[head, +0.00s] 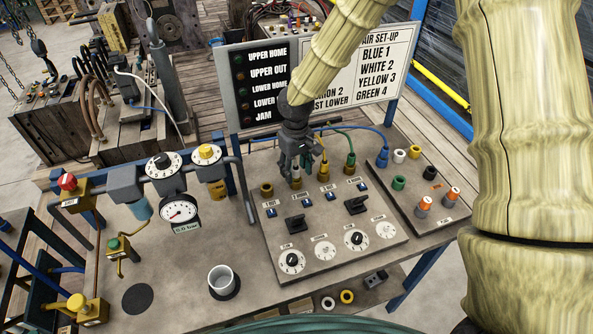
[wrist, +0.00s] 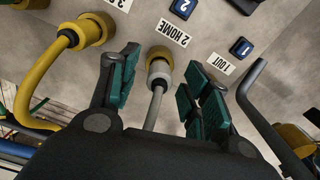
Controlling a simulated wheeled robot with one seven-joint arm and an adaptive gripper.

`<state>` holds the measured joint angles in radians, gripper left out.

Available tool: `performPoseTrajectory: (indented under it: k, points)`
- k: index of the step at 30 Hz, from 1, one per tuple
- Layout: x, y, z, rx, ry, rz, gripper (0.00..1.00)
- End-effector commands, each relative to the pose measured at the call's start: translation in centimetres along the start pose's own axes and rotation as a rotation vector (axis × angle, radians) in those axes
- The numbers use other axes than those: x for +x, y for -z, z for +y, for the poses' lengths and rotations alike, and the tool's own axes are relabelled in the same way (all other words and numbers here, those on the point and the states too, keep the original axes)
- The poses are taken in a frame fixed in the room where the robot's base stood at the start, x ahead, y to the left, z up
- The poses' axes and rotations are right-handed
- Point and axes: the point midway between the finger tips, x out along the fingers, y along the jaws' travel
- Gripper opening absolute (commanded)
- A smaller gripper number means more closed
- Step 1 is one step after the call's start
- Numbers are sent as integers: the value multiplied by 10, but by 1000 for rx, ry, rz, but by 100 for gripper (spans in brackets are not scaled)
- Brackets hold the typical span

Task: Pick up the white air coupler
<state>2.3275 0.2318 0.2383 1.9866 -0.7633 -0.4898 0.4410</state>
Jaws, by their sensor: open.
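The white air coupler (wrist: 159,72) sits on a brass port (wrist: 160,53) beside the label "2 HOME" in the wrist view. Its pale hose runs back toward my gripper. My gripper (wrist: 160,88) is open, with green-padded fingers on either side of the coupler and hose. Gaps show on both sides, so the fingers look apart from it. In the head view my gripper (head: 297,158) points down over the row of ports, and the coupler is mostly hidden by the fingers there.
A yellow coupler (wrist: 82,33) with its curved hose is close beside the left finger. A green coupler (head: 350,161) is further right, and a blue one (head: 382,158) stands on the side panel. A bent grey pipe (wrist: 262,110) lies right of my gripper. The sign board (head: 320,75) stands behind.

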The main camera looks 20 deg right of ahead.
Motion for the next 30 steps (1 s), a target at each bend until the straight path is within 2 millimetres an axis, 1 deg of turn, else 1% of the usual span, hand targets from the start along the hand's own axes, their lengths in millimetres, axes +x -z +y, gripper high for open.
performPoseTrajectory:
  k: [4, 12, 20, 30]
  points:
    - [8, -1, 0, 0, 0, -1, 48]
    - [9, -1, 0, 0, 0, 0, 48]
    - [9, -1, 0, 0, 0, 0, 0]
    - [7, 0, 0, 0, 0, 1, 0]
